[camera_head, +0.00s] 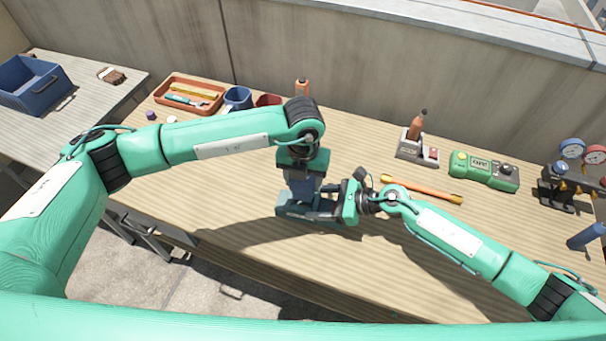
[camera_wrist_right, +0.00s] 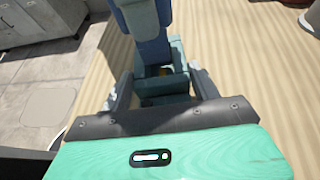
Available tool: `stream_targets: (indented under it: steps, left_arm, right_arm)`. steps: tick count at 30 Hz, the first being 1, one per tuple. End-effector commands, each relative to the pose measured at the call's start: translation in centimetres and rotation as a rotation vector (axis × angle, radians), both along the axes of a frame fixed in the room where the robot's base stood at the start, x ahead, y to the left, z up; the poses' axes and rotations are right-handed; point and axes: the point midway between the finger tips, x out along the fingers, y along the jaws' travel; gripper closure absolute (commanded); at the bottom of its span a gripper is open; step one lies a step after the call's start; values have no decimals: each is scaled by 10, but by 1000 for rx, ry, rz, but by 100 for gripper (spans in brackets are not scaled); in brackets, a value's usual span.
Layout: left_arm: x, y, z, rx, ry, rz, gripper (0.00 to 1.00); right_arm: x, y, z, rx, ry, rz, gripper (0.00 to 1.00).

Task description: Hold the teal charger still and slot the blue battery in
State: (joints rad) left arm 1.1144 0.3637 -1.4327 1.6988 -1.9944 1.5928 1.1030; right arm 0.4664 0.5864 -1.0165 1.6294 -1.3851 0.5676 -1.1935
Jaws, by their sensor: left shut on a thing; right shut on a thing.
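The teal charger (camera_head: 290,207) sits on the workbench near the middle of the head view. My right gripper (camera_head: 325,211) reaches it from the right and is shut on it. In the right wrist view the charger (camera_wrist_right: 166,87) lies between the two fingers (camera_wrist_right: 162,95). My left gripper (camera_head: 301,172) points down above the charger and is shut on the blue battery (camera_head: 300,188). The battery is upright at the charger; it also shows in the right wrist view (camera_wrist_right: 153,50). Its lower end is partly hidden, so I cannot tell how deep it sits.
An orange-handled rod (camera_head: 425,190) lies right of my right gripper. Behind stand a grey holder (camera_head: 410,149), a green box with buttons (camera_head: 484,170) and gauges (camera_head: 571,149). The front bench is clear.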

Motion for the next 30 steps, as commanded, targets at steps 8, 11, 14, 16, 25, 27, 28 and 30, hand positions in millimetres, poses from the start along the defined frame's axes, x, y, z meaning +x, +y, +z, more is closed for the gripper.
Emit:
stream_targets:
  steps: [8, 11, 14, 16, 25, 27, 28, 30]
  left_arm:
    - [0, 0, -5, 0, -2, -1, 74]
    - [0, 0, -5, 0, -2, -1, 74]
    - [0, 0, -5, 0, -2, -1, 74]
    - [0, 0, -5, 0, -1, -1, 74]
    - [0, 0, -12, -1, -1, -1, 74]
    - [0, 0, -15, -1, -1, -1, 74]
    - [0, 0, -15, -1, -1, -1, 74]
    - [0, 0, -17, -1, -1, -1, 74]
  right_arm:
    - [0, 0, 0, 0, 0, -1, 76]
    - [0, 0, 0, 0, 0, -1, 76]
    - [0, 0, 0, -1, 0, -1, 76]
    - [0, 0, 0, -1, 0, -1, 76]
    - [0, 0, 0, 0, 0, -1, 76]
    - [0, 0, 0, 0, 0, -1, 76]
    - [0, 0, 0, 0, 0, -1, 76]
    - [0, 0, 0, 0, 0, -1, 76]
